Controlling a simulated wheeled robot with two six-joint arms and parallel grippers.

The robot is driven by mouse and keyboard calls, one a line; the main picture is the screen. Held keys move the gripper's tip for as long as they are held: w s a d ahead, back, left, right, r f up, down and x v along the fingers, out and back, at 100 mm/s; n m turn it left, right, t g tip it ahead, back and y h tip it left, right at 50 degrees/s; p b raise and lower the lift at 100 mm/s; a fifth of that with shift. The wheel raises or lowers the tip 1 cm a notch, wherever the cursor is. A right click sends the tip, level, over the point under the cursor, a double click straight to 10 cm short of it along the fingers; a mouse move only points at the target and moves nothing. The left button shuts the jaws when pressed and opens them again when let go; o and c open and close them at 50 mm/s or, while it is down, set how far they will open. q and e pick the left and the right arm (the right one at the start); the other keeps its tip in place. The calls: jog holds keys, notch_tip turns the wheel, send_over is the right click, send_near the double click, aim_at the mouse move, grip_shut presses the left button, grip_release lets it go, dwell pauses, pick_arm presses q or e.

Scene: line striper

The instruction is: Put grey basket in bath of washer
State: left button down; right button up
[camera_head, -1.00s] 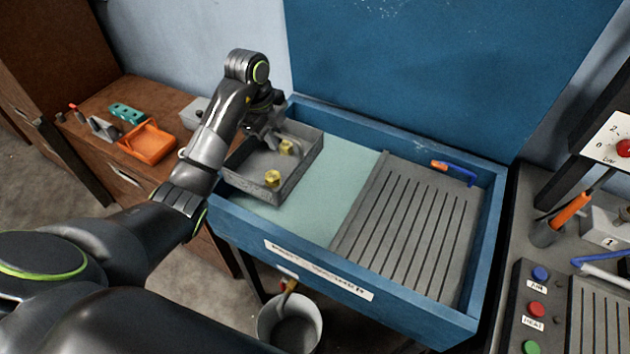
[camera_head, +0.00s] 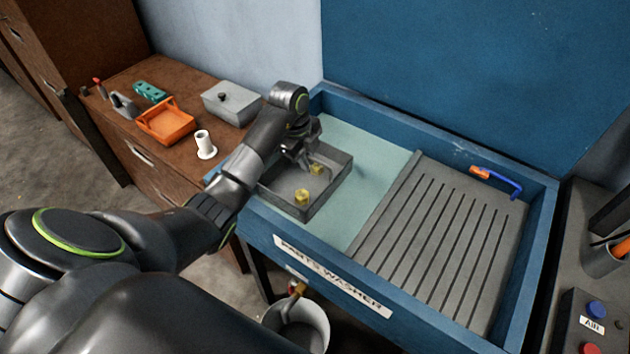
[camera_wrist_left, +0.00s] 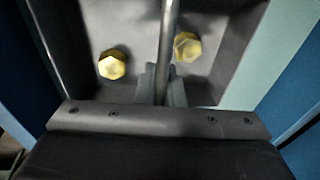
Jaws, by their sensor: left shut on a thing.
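The grey basket (camera_head: 330,204) is an open rectangular tray with two yellow brass fittings (camera_head: 303,196) in it. It is at the left end of the bath (camera_head: 371,150) of the blue washer, over the pale green bath surface; I cannot tell whether it touches the bottom. My left gripper (camera_head: 304,158) is shut on the basket's handle. In the left wrist view, the fingers (camera_wrist_left: 162,84) close around a thin metal bar, with the fittings (camera_wrist_left: 112,64) on either side inside the basket (camera_wrist_left: 140,18). My right gripper is not in view.
A slotted grey rack (camera_head: 440,240) with an orange-and-blue brush (camera_head: 497,180) fills the washer's right side. A brown cabinet at left holds an orange tray (camera_head: 166,121), a grey box (camera_head: 232,102) and a white spool (camera_head: 205,146). A bucket (camera_head: 300,322) stands below.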

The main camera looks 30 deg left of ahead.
aim_at(308, 182)
pick_arm(q)
notch_tip(308, 182, down, 6)
jog(key=shift+f+p, duration=0.1)
jog(key=shift+p, duration=0.35)
jog(key=shift+w+f, duration=0.1)
jog(key=shift+f, duration=0.15)
jog(key=shift+f, duration=0.15)
jog(key=c, duration=1.5)
grip_release()
jog(key=shift+c, duration=0.2)
